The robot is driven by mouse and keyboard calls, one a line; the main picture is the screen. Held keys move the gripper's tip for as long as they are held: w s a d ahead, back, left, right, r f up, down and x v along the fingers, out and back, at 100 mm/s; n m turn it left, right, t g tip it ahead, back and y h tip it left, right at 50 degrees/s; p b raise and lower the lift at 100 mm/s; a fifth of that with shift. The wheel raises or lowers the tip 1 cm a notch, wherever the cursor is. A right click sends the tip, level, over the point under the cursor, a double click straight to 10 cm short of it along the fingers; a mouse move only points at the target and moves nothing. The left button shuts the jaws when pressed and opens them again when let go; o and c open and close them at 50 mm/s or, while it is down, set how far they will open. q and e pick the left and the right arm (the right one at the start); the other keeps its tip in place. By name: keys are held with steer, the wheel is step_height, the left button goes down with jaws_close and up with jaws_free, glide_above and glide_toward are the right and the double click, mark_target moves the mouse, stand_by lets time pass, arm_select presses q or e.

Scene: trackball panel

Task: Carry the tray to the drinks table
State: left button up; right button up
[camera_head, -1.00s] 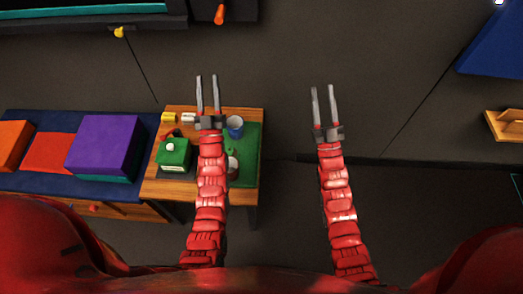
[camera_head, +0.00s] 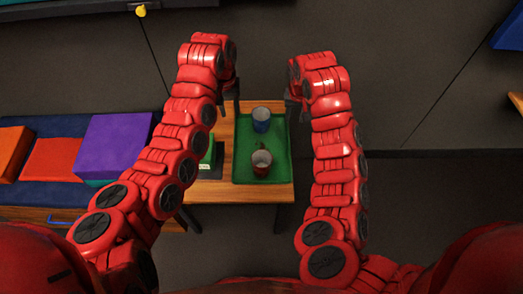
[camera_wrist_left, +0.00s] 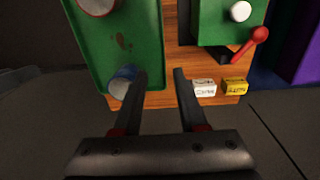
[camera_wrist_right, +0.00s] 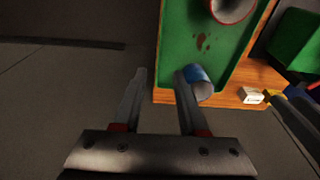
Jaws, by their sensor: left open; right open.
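The green tray (camera_head: 243,148) lies on a small wooden table (camera_head: 226,180). It carries a blue cup (camera_head: 261,120) and a red cup (camera_head: 262,163). My left gripper (camera_head: 233,90) is open by the tray's far left corner; in the left wrist view (camera_wrist_left: 160,73) the tray's side edge shows between its fingers. My right gripper (camera_head: 292,100) is open by the far right corner; in the right wrist view (camera_wrist_right: 160,74) the other side edge shows between its fingers. Contact cannot be told. My arms partly hide the table. I cannot tell which surface is the drinks table.
A green box (camera_wrist_left: 218,25) with a white knob, a red-handled thing (camera_wrist_left: 250,45), a white block (camera_wrist_left: 204,88) and a yellow block (camera_wrist_left: 235,87) share the table. A bench with a purple box (camera_head: 115,145) stands left. Open floor (camera_head: 420,210) lies right.

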arm_select(q)
steer(key=shift+s+a+r+g, duration=0.2)
steer(key=shift+s+g, duration=0.1)
steer(key=shift+s, duration=0.25)
arm_select(e)
steer(key=shift+s+r, duration=0.1)
steer(key=shift+s, duration=0.45)
arm_select(q)
step_height(320, 180, down, 18)
steer(key=shift+w+r, duration=0.1)
steer(key=shift+r, duration=0.15)
arm_select(e)
glide_toward(289, 145)
steer(key=f, duration=0.3)
steer(key=w+f, duration=0.1)
steer(key=f, duration=0.5)
steer(key=shift+w, duration=0.35)
arm_select(q)
jaws_close()
arm_select(e)
jaws_close()
